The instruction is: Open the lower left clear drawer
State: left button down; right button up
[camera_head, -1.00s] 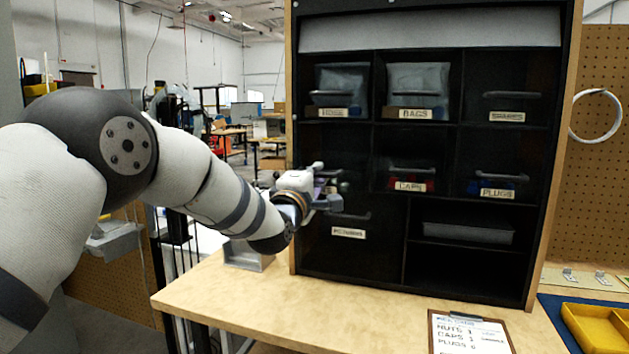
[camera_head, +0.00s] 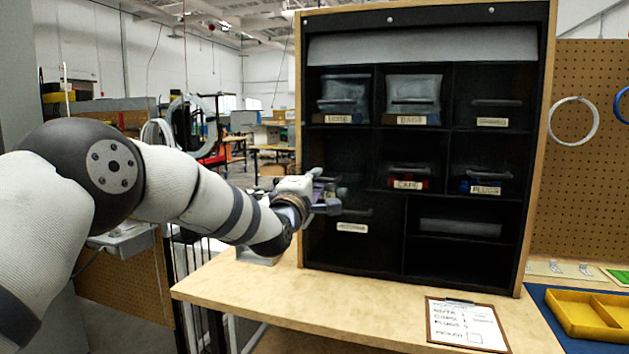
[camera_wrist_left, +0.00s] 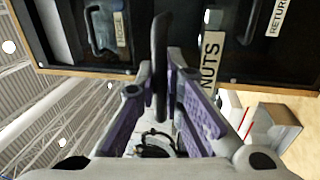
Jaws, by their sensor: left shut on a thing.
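The black cabinet (camera_head: 390,140) holds labelled clear drawers in compartments. My left gripper (camera_head: 330,192) is at the left compartment of the middle row and hides most of its drawer. In the left wrist view, the fingers of this gripper (camera_wrist_left: 163,108) are shut on a dark drawer handle (camera_wrist_left: 160,50). The label NUTS (camera_wrist_left: 210,62) is beside that handle and overlaps the cabinet's wooden edge, so the drawer front appears to stand out from the cabinet. How far it stands out is hard to tell. My right gripper is not in view.
A drawer with a label (camera_head: 352,228) is just below my left gripper. The CAPS drawer (camera_head: 407,177) is to the right. The wooden table (camera_head: 340,300) carries a clipboard (camera_head: 466,324) and, further right, a yellow tray (camera_head: 590,316). The table's front left is clear.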

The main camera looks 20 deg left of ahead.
pick_arm(q)
jog(key=c, duration=1.7)
grip_release()
jog(key=shift+r, duration=0.1)
jog(key=s, duration=0.4)
jog(key=s+f, duration=0.1)
jog(key=s, duration=0.3)
jog(key=s+f, duration=0.1)
jog(key=s, duration=0.3)
jog(key=shift+a+f, duration=0.1)
jog(key=shift+a, duration=0.1)
